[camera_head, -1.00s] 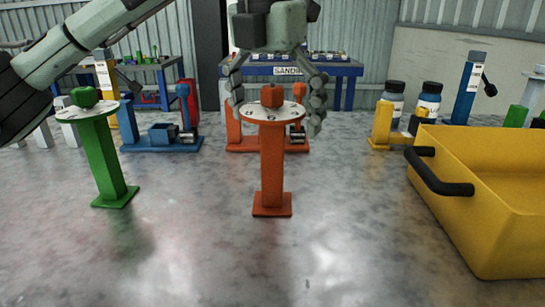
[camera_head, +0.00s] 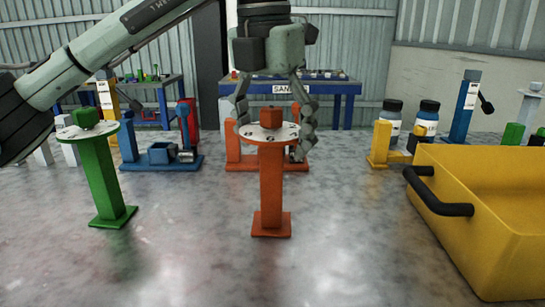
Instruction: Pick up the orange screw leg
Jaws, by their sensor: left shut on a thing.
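My left gripper (camera_head: 272,132) reaches down from above. Its fingers are shut on the leg's round plate, one at each side of it. The exact contact at the plate's edge is hard to make out. My right gripper is not in view.
A similar green leg (camera_head: 104,180) stands to the left. A yellow bin (camera_head: 470,215) with a black handle fills the right. Blue (camera_head: 160,160) and orange (camera_head: 236,160) stands and bottles (camera_head: 428,112) are behind.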

